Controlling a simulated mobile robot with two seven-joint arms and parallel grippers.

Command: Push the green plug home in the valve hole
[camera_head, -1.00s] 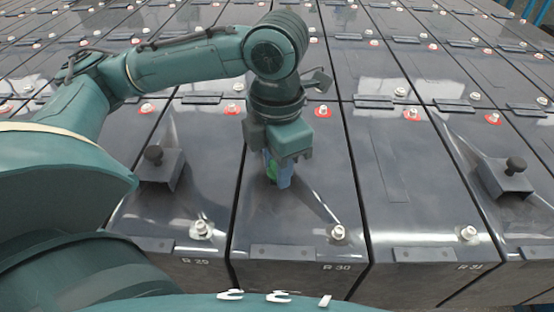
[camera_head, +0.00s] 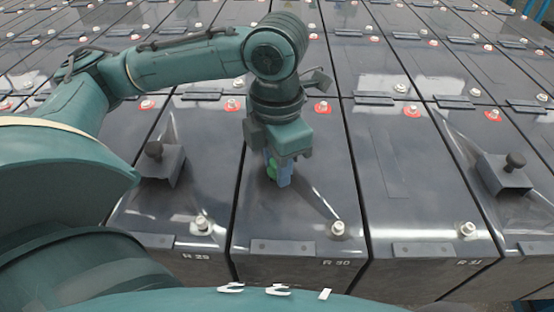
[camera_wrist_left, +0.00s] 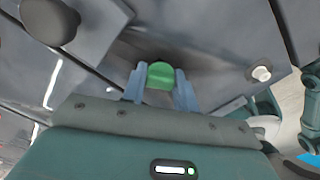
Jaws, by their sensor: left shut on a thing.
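The green plug (camera_head: 272,170) is between the fingers of my left gripper (camera_head: 278,180), above the lid of the battery marked R 30 (camera_head: 298,215). In the left wrist view the plug (camera_wrist_left: 160,75) shows as a green block between the two blue-grey fingertips (camera_wrist_left: 160,90). The left gripper is shut on it and points down at the lid. The valve hole is hidden under the plug and fingers, so I cannot tell how deep the plug sits. My right gripper is not in view.
Raised blocks with black knobs stand on the R 29 battery (camera_head: 160,165) and on the battery at the far right (camera_head: 507,175). Silver terminal bolts stand near the front edges, one on R 30 (camera_head: 338,229). The R 31 lid (camera_head: 400,190) is mostly bare.

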